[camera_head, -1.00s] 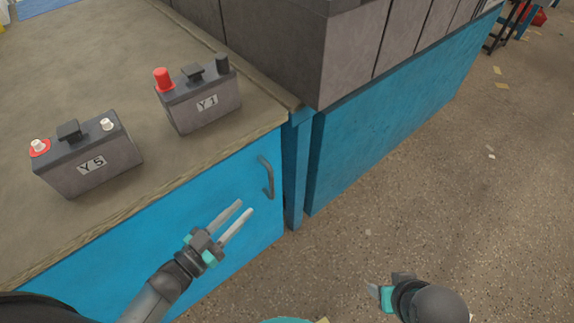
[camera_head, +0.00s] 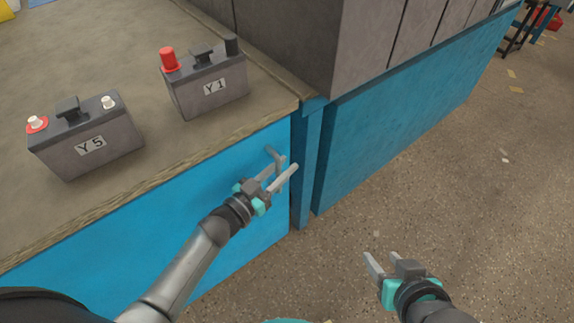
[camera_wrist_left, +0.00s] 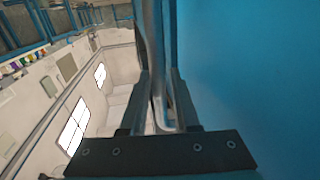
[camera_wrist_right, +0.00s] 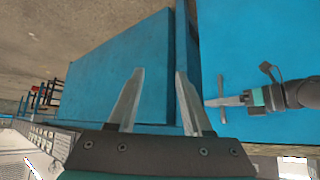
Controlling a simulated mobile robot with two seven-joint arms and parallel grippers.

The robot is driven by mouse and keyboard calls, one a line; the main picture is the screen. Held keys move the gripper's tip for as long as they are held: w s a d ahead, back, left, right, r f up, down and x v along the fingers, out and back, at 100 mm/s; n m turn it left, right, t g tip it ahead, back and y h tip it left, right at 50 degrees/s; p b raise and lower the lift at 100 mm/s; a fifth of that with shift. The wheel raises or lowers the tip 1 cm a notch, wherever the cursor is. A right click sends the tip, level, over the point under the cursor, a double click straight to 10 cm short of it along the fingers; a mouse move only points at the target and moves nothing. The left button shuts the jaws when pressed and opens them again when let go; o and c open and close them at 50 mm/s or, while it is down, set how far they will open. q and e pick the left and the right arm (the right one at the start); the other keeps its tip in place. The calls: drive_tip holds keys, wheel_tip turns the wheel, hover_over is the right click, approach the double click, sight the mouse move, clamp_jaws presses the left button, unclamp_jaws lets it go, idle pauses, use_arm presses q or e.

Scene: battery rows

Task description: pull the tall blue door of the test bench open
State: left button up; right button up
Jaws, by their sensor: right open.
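The blue door (camera_head: 160,235) is the front panel under the bench top and looks closed. Its dark grey bar handle (camera_head: 271,153) is near the door's right edge. My left gripper (camera_head: 287,164) is at the handle with its fingers apart. In the left wrist view the handle bar (camera_wrist_left: 158,60) stands between the two fingers, and the blue door face (camera_wrist_left: 250,80) fills the right side. I see no clear grip on the bar. My right gripper (camera_head: 388,262) is open and empty above the floor, to the right. The right wrist view also shows the handle (camera_wrist_right: 222,92).
Two grey batteries, Y5 (camera_head: 90,145) and Y1 (camera_head: 205,82), stand on the bench top (camera_head: 120,30). A blue post (camera_head: 305,165) and a second blue panel (camera_head: 400,120) under grey cabinets are right of the door. Open floor (camera_head: 480,210) lies on the right.

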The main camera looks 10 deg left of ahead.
use_arm(q)
drive_tip(key=shift+x, duration=0.8)
drive_tip(key=shift+c, duration=0.2)
clamp_jaws()
idle(0.9)
